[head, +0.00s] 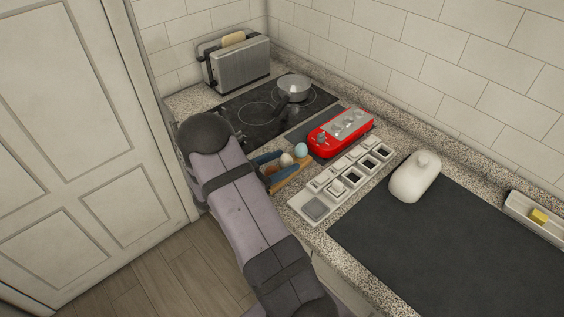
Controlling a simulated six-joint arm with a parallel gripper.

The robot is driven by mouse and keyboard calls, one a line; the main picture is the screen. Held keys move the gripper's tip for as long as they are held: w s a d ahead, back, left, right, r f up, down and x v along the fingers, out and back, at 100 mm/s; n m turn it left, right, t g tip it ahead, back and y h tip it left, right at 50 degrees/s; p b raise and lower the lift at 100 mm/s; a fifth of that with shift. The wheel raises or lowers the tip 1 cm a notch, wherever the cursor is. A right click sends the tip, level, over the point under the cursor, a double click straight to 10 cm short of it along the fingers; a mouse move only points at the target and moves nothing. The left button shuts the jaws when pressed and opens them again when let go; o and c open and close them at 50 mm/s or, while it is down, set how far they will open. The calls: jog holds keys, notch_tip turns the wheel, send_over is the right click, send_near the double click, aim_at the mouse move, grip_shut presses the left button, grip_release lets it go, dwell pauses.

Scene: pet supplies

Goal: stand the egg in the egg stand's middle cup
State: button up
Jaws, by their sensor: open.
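The egg stand (304,164) is a small tan wooden piece on the counter, partly hidden by my gripper. A pale cream egg (287,160) appears upright at about the stand's middle; the cup under it is hidden. A light blue egg (301,150) is at the stand's far right end. My gripper (289,162) is open, its blue fingers reaching in from the left, one on each side of the cream egg. I cannot tell whether either finger touches it. The stand's near end is mostly covered by the fingers.
A red box with a grey top (325,143) stands close behind the stand. A white compartment tray (311,211) lies to the right. A cooktop (235,113) with a pan (293,88) and a toaster (240,65) are behind. A white rounded container (414,178) stands farther right beside a dark mat (450,240).

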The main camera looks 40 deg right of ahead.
jog(key=a+r+b, duration=0.2)
jog(key=a+b, duration=0.1)
jog(key=a, duration=0.8)
jog(key=shift+a+r, duration=0.25)
jog(key=shift+a, duration=0.15)
jog(key=w+a+n+t+y, duration=0.2)
jog(key=w+t+y, duration=0.15)
jog(key=w, duration=0.25)
jog(key=w+a+n+t+y, duration=0.2)
jog(key=w+a+n+t, duration=0.1)
jog(key=w+t, duration=0.2)
jog(key=a+n+y, duration=0.5)
jog(key=a+y, duration=0.3)
jog(key=a, duration=0.2)
jog(key=s+a+f+n+g+y, duration=0.35)
jog(key=s+a+n, duration=0.2)
jog(key=s, duration=0.45)
jog(key=s+d+n+g, duration=0.1)
jog(key=s+g, duration=0.1)
jog(key=s, duration=0.6)
jog(key=s+d+n+g+h, duration=0.1)
jog(key=s+d+g, duration=0.1)
jog(key=s, duration=0.6)
jog(key=shift+f+n+g, duration=0.2)
jog(key=shift+n+g, duration=0.15)
jog(key=shift+g, duration=0.05)
